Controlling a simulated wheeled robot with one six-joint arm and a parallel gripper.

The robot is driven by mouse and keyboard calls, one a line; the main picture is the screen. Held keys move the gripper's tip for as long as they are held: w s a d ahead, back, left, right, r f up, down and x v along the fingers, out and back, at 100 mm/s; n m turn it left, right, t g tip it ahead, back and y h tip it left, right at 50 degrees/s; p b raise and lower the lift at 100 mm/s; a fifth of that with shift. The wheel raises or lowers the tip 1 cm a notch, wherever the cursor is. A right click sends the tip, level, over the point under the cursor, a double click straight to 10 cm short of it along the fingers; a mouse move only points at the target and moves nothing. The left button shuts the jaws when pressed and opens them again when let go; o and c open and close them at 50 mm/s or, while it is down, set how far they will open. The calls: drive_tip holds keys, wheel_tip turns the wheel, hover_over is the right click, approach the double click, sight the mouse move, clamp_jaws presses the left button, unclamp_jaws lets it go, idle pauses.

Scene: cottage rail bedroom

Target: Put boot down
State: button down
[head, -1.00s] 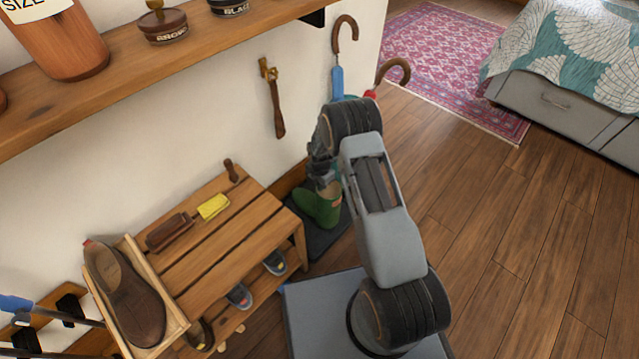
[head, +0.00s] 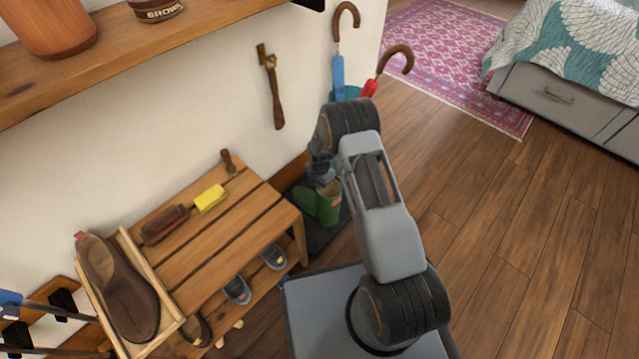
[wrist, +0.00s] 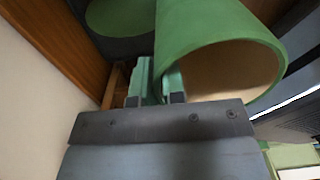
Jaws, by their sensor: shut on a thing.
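The green boot (head: 328,207) stands over a dark mat (head: 318,240) beside the bench, partly hidden by my arm. My gripper (head: 322,172) is at the top of the boot's shaft. In the wrist view my gripper (wrist: 158,86) is shut on the rim of the boot (wrist: 215,35), with the shaft's tan inside showing to the right. A second green shape (wrist: 118,14) shows on the dark surface in the wrist view. I cannot tell whether the held boot's sole touches the mat.
A slatted wooden bench (head: 215,243) stands left of the boot, with a brush (head: 165,224), a yellow block (head: 210,198) and shoes below. The wall is close behind. Open wooden floor (head: 500,230) lies to the right.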

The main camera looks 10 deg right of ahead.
drive_tip(key=shift+f+b, duration=0.5)
drive_tip(key=shift+f, duration=0.05)
drive_tip(key=c, duration=1.1)
unclamp_jaws()
wheel_tip(320, 180, up, 14)
drive_tip(key=p, duration=0.5)
drive_tip(key=s+r+m+t+p, duration=0.1)
drive_tip(key=s+r+m+p, duration=0.4)
drive_tip(key=r, duration=0.7)
drive_tip(key=d+r+m+p, duration=0.1)
drive_tip(key=r+m+p, duration=0.2)
drive_tip(key=r+p, duration=0.7)
drive_tip(key=s+r+m+t+p, duration=0.1)
drive_tip(key=s+r+m+p, duration=0.2)
drive_tip(key=r, duration=1.2)
drive_tip(key=s+r+m+p, duration=0.4)
drive_tip(key=s+r+p, duration=0.1)
drive_tip(key=r, duration=0.3)
drive_tip(key=s+r+m+t+p, duration=0.1)
drive_tip(key=s+r+m+p, duration=0.3)
drive_tip(key=r, duration=0.4)
drive_tip(key=s+d+r+m+p, duration=0.1)
drive_tip(key=s+r+m+p, duration=0.4)
drive_tip(key=s+r, duration=0.2)
drive_tip(key=shift+s+r+t+p, duration=0.15)
drive_tip(key=shift+r+t+p, duration=0.2)
drive_tip(key=shift+r, duration=0.1)
